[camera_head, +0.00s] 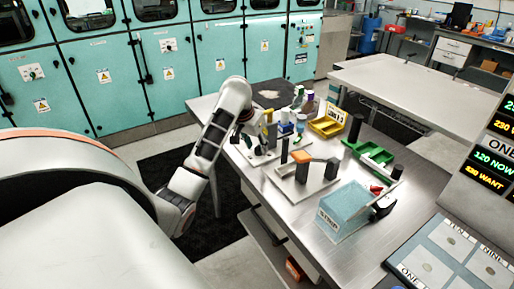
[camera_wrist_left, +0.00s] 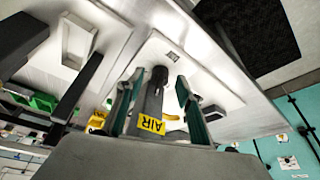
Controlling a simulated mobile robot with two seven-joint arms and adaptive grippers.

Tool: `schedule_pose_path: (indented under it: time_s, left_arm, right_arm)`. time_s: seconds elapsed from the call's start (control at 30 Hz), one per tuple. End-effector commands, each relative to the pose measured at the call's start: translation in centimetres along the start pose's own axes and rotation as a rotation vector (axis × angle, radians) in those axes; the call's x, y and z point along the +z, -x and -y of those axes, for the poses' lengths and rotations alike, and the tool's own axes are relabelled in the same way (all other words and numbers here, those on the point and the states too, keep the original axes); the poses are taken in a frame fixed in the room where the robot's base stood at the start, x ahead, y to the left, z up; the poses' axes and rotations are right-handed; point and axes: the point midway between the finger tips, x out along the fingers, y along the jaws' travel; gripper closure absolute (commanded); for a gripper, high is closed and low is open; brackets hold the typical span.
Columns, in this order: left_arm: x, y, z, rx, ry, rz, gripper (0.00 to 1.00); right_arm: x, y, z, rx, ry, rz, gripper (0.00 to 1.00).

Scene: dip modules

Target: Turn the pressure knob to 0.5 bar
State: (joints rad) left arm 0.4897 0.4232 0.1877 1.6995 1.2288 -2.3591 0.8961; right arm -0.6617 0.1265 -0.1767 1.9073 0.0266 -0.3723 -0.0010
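A dark upright post with a yellow AIR label (camera_wrist_left: 151,124) shows in the left wrist view, with a dark round knob-like end (camera_wrist_left: 159,74). It stands on a pale plate (camera_wrist_left: 205,70). My left gripper (camera_wrist_left: 158,90) has its two fingers apart, one on each side of the post; I see gaps and cannot tell any contact. No scale or pressure reading is legible. My right gripper is not in view.
On the steel table (camera_head: 335,240) are a pale plate with an orange-topped part (camera_head: 301,156), a light blue box (camera_head: 343,207), a yellow bin (camera_head: 327,124), a green bin (camera_head: 376,153) and several bottles. A display panel (camera_head: 490,155) stands at the right.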

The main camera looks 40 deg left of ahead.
Motion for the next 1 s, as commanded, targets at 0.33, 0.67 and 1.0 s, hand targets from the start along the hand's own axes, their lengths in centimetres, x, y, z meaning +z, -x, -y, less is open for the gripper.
schedule_pose_path:
  time_s: [0.33, 0.67, 1.0]
  left_arm:
    - [-0.02, -1.35, 0.01, -0.001, -0.002, -0.002, 0.63]
    - [-0.02, -1.32, 0.01, -0.001, -0.001, -0.001, 1.0]
    - [-0.03, -1.31, -0.06, -0.019, 0.039, -0.001, 1.0]
  right_arm:
    - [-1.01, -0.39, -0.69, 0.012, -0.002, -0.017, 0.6]
    - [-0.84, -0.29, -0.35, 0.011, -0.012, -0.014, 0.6]
    - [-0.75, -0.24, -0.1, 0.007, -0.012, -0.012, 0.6]
